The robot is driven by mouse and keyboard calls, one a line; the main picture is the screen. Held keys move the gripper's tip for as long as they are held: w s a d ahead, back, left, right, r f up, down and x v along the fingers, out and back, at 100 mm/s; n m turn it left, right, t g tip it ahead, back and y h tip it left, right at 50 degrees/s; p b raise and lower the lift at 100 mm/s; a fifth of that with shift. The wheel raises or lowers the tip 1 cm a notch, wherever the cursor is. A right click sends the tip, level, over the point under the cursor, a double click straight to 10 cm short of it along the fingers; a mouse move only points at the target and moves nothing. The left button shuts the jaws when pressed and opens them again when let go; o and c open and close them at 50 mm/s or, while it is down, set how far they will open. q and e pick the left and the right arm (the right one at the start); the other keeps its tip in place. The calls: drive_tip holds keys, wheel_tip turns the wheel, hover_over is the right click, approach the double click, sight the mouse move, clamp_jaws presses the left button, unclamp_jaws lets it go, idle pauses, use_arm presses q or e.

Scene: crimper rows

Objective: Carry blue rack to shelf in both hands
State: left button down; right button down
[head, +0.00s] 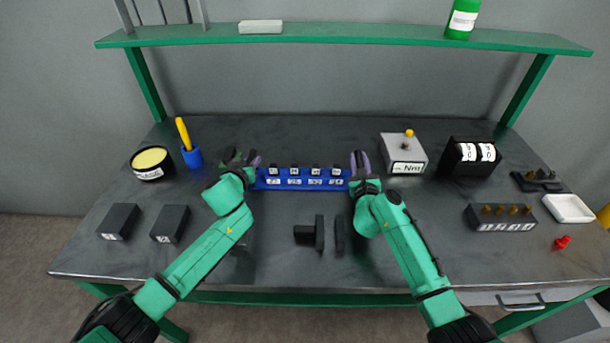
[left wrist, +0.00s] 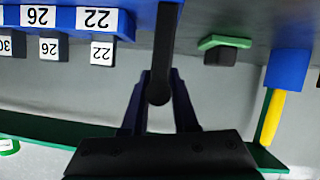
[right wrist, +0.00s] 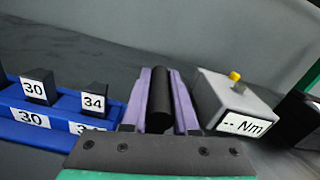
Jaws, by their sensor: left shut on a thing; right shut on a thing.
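The blue rack (head: 300,184) is in the middle of the head view, long side facing me. Black blocks with white number labels stand in it. My left gripper (head: 241,158) is at its left end. In the left wrist view, the fingers (left wrist: 160,88) are shut on a black bar handle (left wrist: 166,40) beside the rack. My right gripper (head: 360,160) is at the right end. In the right wrist view, its purple fingers (right wrist: 160,95) are shut around a black handle (right wrist: 160,110). I cannot tell whether the rack touches the bench. The green shelf (head: 340,36) spans the back, above the bench.
The shelf bears a pale block (head: 260,27) at left and a green bottle (head: 462,20) at right; its middle is clear. Right of the rack stands a grey meter box (head: 404,154). At left are a blue cup (head: 192,157) and a black tub (head: 152,163).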

drive_tip(key=shift+f, duration=0.1)
idle(0.7)
